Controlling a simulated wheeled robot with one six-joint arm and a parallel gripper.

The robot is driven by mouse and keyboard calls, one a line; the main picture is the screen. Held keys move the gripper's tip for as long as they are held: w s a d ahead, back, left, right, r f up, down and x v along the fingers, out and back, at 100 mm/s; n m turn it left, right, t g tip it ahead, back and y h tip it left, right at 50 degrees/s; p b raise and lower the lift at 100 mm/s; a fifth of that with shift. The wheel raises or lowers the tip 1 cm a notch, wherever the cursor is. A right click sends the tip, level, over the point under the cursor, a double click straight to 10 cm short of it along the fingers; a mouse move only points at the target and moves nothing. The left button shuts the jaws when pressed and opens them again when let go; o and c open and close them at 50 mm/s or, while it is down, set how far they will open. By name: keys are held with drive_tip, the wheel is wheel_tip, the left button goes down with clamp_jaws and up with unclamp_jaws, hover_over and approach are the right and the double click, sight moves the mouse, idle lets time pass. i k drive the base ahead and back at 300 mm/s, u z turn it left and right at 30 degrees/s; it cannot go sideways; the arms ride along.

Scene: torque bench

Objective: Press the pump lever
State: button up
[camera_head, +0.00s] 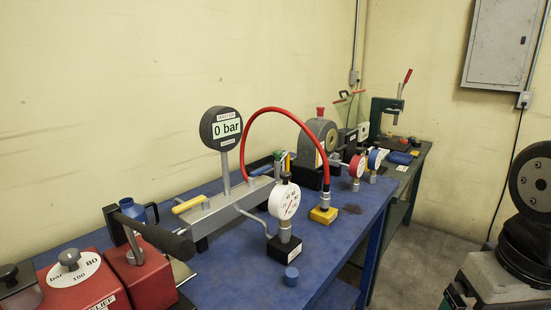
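The pump lever (166,238) shows at the lower left. It is a rod with a thick black grip that reaches right and slightly down, above a red block (146,276). A dark upright at the rear of this block stands by its left end. A second red housing (72,290) on the left carries a round white dial with a dark knob (69,259). The master gauge (221,128) reads 0 bar on a post above a grey manifold. My gripper is not in view, and nothing is seen touching the lever.
A red hose (291,109) arches above the bench. Floor (425,245) is clear beyond the bench's right edge.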

sight(179, 247)
drive_tip(key=u, duration=1.35)
